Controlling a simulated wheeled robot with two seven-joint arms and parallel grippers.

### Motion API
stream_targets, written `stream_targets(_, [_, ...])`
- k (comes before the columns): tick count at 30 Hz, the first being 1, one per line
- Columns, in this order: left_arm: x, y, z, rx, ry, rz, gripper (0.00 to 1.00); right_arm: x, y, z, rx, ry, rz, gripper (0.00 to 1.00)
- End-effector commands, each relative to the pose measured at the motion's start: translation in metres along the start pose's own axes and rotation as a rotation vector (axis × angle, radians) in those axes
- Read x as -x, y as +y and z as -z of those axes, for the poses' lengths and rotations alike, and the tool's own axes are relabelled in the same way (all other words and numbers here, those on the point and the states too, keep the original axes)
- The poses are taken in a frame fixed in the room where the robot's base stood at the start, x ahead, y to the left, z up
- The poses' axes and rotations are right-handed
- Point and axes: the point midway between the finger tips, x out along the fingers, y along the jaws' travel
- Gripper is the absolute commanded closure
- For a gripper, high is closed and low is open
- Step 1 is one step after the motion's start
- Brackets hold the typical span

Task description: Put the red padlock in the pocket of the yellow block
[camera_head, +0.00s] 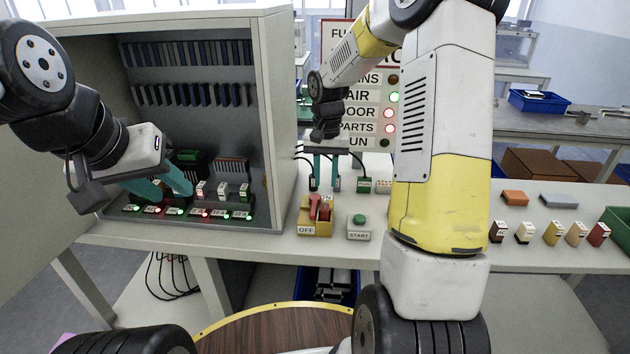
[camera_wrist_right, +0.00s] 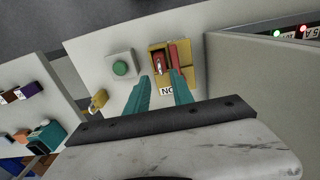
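The yellow block (camera_head: 316,230) stands on the bench with an OFF label on its front; it also shows in the right wrist view (camera_wrist_right: 188,74). A red lever (camera_wrist_right: 174,56) rises from it. Beside the lever, a small dark red piece with a pale metal part, apparently the red padlock (camera_wrist_right: 157,63), sits at the block's pocket; how deep it sits is unclear. My right gripper (camera_wrist_right: 160,97) is open and empty, its teal fingertips near the block's edge, above the bench. My left gripper (camera_head: 172,194) is open inside the grey cabinet, over the lit row.
A green START button box (camera_head: 359,228) stands right of the block. A yellow padlock-like item (camera_wrist_right: 98,101) lies nearby in the wrist view. The cabinet wall (camera_head: 272,120) stands left of the block. Several coloured connectors (camera_head: 551,233) stand far right. My right arm blocks part of the bench.

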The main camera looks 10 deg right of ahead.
Motion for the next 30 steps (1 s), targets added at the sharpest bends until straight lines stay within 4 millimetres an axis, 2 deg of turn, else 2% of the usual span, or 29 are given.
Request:
stream_targets(1, [0.000,0.000,0.000,0.000,0.000,0.000,0.64,0.012,0.000,0.001,-0.001,0.005,0.001,0.72])
stream_targets(6, [0.000,0.000,0.000,0.000,0.000,0.000,0.64,0.040,-0.001,0.001,0.000,0.003,0.001,0.72])
stream_targets(11, [0.000,0.000,0.000,0.000,0.000,0.000,0.64,0.054,0.000,-0.001,0.001,0.004,0.000,0.72])
stream_targets(14, [0.000,0.000,0.000,0.000,0.000,0.000,0.64,0.069,0.002,-0.009,0.016,0.025,0.006,0.72])
stream_targets(17, [0.000,0.000,0.000,0.000,0.000,0.000,0.64,0.095,0.005,-0.030,0.051,0.073,0.020,0.72])
stream_targets(21, [0.000,0.000,0.000,0.000,0.000,0.000,0.64,0.136,0.015,-0.076,0.116,0.171,0.057,0.72])
stream_targets(24, [0.000,0.000,0.000,0.000,0.000,0.000,0.64,0.157,0.023,-0.112,0.163,0.243,0.090,0.72])
stream_targets(30, [0.000,0.000,0.000,0.000,0.000,0.000,0.64,0.178,0.037,-0.182,0.250,0.387,0.172,0.72])
